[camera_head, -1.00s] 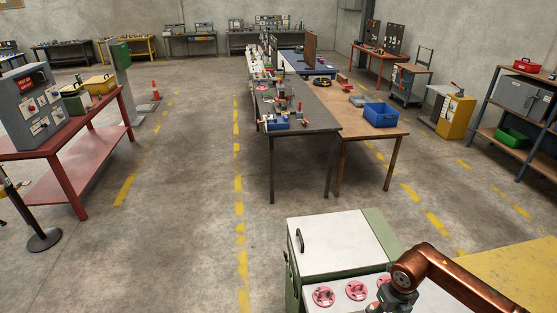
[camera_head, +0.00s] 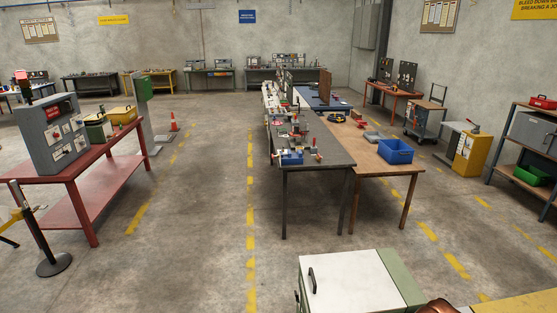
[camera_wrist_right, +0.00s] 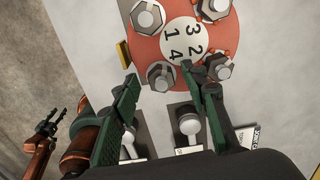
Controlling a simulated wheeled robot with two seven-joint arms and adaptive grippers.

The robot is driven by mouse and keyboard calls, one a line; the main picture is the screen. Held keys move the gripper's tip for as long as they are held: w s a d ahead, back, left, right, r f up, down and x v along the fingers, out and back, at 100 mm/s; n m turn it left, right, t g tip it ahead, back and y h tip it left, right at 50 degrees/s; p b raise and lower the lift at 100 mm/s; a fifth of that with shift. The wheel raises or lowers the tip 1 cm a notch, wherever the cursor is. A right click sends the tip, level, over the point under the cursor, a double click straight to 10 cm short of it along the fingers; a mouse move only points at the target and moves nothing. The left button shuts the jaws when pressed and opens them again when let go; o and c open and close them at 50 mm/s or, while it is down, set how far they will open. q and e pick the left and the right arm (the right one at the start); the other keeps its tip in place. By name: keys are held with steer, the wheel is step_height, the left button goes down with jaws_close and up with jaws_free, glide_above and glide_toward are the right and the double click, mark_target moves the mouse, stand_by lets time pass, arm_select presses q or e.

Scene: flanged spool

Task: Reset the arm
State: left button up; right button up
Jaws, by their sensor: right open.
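In the right wrist view, my right gripper (camera_wrist_right: 159,75) has two green fingers spread apart with nothing held between them. Its fingertips show against the lower part of a round red flange (camera_wrist_right: 141,53) with a white centre marked 1 to 4 and several metal bolt heads around it. Whether the fingers touch the flange is unclear. At the left edge is a small dark gripper on a copper arm, my left gripper (camera_wrist_right: 45,116); its jaws are too small to judge. In the head view only a sliver of my copper arm shows at the bottom edge; no gripper shows there.
A white-topped green cabinet (camera_head: 350,281) stands at the bottom of the head view. Beyond it are a dark workbench (camera_head: 318,158) and a wooden table (camera_head: 405,168) with a blue bin (camera_head: 396,151). A red bench (camera_head: 97,190) stands left. Open floor lies between them.

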step_height(320, 180, up, 11)
step_height(320, 180, down, 11)
steer(key=shift+f, duration=0.5)
steer(key=n+p, duration=0.1)
steer(key=n, duration=0.1)
steer(key=n+p, duration=0.1)
steer(key=n, duration=0.2)
steer(key=shift+s+a+r+p, duration=0.1)
steer(key=shift+a+p, duration=0.1)
steer(key=shift+p, duration=0.2)
steer(key=n+p, duration=0.3)
steer(key=n, duration=0.2)
steer(key=shift+s+a, duration=0.1)
steer(key=n+p, duration=0.2)
steer(key=n, duration=0.1)
steer(key=shift+s, duration=0.1)
steer(key=n+p, duration=0.3)
steer(key=p, duration=0.1)
steer(key=shift+s+p, duration=0.1)
steer(key=shift+p, duration=0.25)
steer(key=shift+r, duration=0.6)
steer(key=shift+r+b, duration=0.5)
steer(key=shift+r, duration=0.5)
